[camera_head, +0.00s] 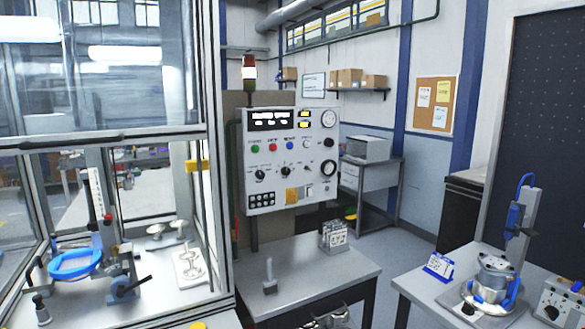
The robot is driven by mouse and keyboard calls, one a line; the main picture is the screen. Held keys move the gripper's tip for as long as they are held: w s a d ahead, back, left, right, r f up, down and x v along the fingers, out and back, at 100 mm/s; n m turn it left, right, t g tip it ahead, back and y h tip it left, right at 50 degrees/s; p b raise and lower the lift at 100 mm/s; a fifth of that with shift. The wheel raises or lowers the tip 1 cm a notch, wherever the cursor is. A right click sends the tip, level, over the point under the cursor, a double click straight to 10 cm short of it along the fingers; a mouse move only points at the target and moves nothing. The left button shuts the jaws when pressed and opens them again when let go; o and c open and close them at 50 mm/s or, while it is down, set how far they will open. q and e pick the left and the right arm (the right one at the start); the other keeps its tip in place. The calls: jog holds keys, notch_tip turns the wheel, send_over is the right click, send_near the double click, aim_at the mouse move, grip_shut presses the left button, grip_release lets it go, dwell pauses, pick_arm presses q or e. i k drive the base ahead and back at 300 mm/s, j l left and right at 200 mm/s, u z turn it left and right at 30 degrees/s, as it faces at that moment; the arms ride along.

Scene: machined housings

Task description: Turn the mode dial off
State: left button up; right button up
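A light grey control panel (277,153) stands upright near the middle of the view, facing me. It carries a dark display (270,118), a row of coloured buttons and several black knobs. Neither of my grippers is in view.
A grey table (310,272) stands in front of the panel, with a small grey handle-like part (268,275) and a metal block (334,236) on it. A glazed enclosure (213,150) fills the left. A bench (420,285) at right holds a metal housing (492,281). Floor shows between the tables.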

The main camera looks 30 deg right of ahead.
aim_at(261, 174)
jog(key=i+l+u, duration=0.2)
jog(key=i+l, duration=0.25)
jog(key=i+l+u, duration=0.25)
jog(key=l, duration=0.4)
jog(key=i, duration=0.1)
